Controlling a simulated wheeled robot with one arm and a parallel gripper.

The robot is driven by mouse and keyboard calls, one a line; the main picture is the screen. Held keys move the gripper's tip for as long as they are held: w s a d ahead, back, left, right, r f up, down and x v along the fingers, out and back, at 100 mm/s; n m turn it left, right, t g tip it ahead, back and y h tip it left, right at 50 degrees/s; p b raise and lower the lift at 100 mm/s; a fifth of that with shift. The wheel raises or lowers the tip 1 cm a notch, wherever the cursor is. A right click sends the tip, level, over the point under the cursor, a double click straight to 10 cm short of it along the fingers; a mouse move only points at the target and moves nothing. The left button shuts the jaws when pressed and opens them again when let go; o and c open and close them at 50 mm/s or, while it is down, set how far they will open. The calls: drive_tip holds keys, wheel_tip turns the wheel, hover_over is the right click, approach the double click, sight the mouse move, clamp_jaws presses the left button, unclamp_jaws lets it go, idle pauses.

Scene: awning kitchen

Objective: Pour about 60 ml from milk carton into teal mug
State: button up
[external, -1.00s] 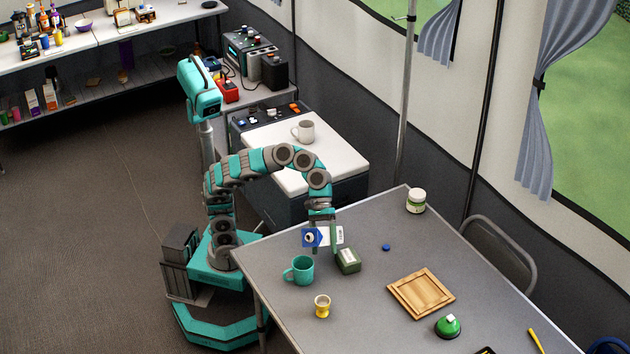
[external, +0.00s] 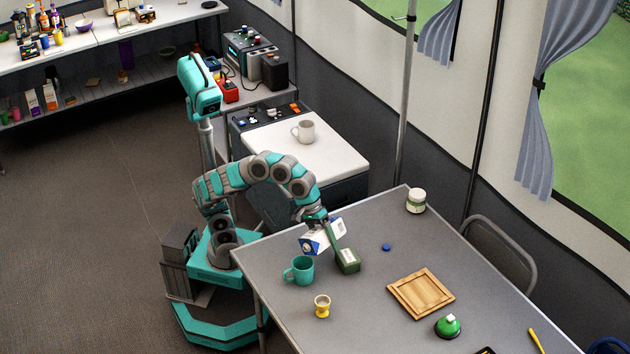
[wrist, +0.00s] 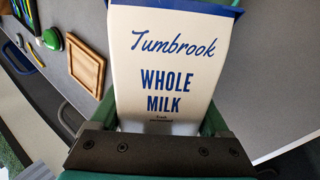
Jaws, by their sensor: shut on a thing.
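The milk carton (external: 323,237) is white with a blue top and is tilted in the air, its blue end down and to the left. My gripper (external: 328,232) is shut on the carton above the table. In the wrist view the carton (wrist: 170,62) fills the middle, its "Whole Milk" label facing the camera, between the green fingers. The teal mug (external: 300,271) stands upright on the table, just below and left of the carton's blue end. The inside of the mug and any milk flow cannot be made out.
A yellow egg cup (external: 322,306) is in front of the mug.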

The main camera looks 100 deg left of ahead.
drive_tip(key=shift+r+m+t+y, duration=0.3)
drive_tip(key=shift+r+t+y, duration=0.2)
drive_tip(key=shift+r+y, duration=0.5)
drive_tip(key=shift+w+a+r, duration=0.1)
drive_tip(key=shift+w+a, duration=0.05)
drive_tip(key=shift+a, duration=0.25)
idle(0.3)
drive_tip(key=shift+w+a, duration=0.1)
drive_tip(key=shift+a, duration=0.1)
drive_tip(key=shift+w+a+r+y, duration=0.1)
drive_tip(key=shift+a+y, duration=0.05)
drive_tip(key=shift+y, duration=0.15)
drive_tip(key=shift+r+t, duration=0.2)
drive_tip(key=shift+t, duration=0.1)
idle(0.5)
drive_tip(key=shift+m+y, duration=0.3)
drive_tip(key=shift+y, duration=0.1)
idle(0.5)
